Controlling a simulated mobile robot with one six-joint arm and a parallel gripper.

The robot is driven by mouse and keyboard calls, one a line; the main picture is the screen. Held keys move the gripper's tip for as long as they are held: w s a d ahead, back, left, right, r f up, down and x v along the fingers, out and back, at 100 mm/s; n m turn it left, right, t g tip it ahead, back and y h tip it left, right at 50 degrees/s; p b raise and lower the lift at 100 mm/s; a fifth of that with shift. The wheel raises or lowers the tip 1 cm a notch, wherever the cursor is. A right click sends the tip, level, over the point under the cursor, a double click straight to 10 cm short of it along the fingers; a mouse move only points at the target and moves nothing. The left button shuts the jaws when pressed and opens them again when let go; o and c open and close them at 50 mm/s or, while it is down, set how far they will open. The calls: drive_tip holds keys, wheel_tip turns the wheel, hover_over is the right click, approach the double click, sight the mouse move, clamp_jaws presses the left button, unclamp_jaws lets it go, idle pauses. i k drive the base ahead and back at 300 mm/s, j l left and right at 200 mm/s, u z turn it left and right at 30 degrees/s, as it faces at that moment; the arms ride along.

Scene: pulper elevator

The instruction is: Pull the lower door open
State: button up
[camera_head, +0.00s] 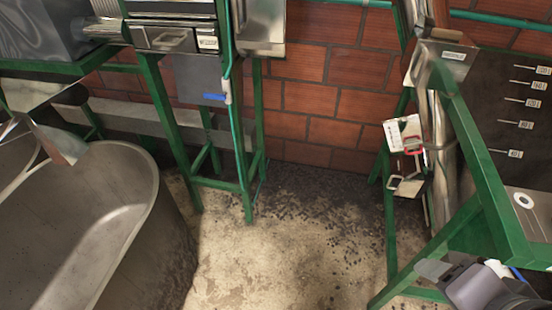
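A shiny upright metal pipe (438,150) stands at the right, with two small hatch-like parts low on its left side. The lower one, which looks like the lower door (412,186), is a small metal flap with a pale loop handle (393,182). Above it is a white plate (394,131) with a red-framed handle (413,145). I cannot tell whether the lower door is fully shut. My gripper (432,268) seems to show at the bottom right, below and apart from the lower door; its fingers are too unclear to read.
Green frame legs (391,235) stand around the pipe. A dark panel with level marks (520,100) is at the right. A grey tub (150,215) fills the lower left, and a green machine stand (247,205) is at the back. The stained floor (290,250) between them is clear.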

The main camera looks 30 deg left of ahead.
sight(397, 177)
drive_tip(key=j+u, duration=0.2)
drive_tip(key=i+j, duration=0.2)
drive_tip(key=i, duration=0.2)
drive_tip(key=i+j+z, duration=0.1)
drive_tip(key=i, duration=0.25)
